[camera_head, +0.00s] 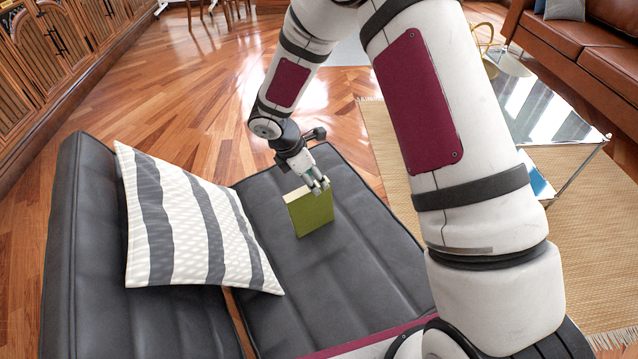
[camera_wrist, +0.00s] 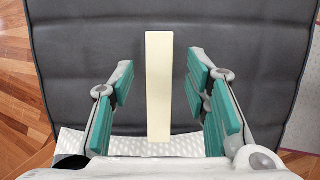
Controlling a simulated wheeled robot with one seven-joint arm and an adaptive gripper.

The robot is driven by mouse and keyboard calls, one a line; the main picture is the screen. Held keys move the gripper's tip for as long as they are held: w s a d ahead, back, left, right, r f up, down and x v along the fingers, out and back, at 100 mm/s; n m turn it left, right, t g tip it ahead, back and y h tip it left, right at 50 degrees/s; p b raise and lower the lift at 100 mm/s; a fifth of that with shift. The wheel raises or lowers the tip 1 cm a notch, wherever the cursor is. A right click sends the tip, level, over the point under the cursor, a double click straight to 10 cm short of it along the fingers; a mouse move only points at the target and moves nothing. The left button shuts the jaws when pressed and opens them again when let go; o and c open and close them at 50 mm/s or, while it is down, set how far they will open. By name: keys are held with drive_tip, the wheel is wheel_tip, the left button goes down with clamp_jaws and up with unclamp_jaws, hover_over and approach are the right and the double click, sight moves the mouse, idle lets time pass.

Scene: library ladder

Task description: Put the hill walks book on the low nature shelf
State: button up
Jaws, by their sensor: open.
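A green book (camera_head: 311,212) stands upright on the seat of a dark grey chair (camera_head: 365,243). No title is readable, so I cannot tell whether it is the hill walks book. My gripper (camera_head: 318,184) is at the top of the book in the head view. In the wrist view the book's pale edge (camera_wrist: 159,85) lies between the green finger pads of my open gripper (camera_wrist: 160,95), with a gap on both sides. The low nature shelf is not identifiable in either view.
A striped cushion (camera_head: 195,222) leans on the chair's backrest, left of the book. A glass table (camera_head: 545,110) stands on a woven rug (camera_head: 590,240) at right, before a brown sofa (camera_head: 590,50). Wooden cabinets (camera_head: 50,50) line the left. Wood floor (camera_head: 190,80) between is clear.

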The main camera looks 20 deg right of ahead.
drive_tip(key=shift+p+v, duration=0.5)
drive_tip(key=shift+v, duration=2.2)
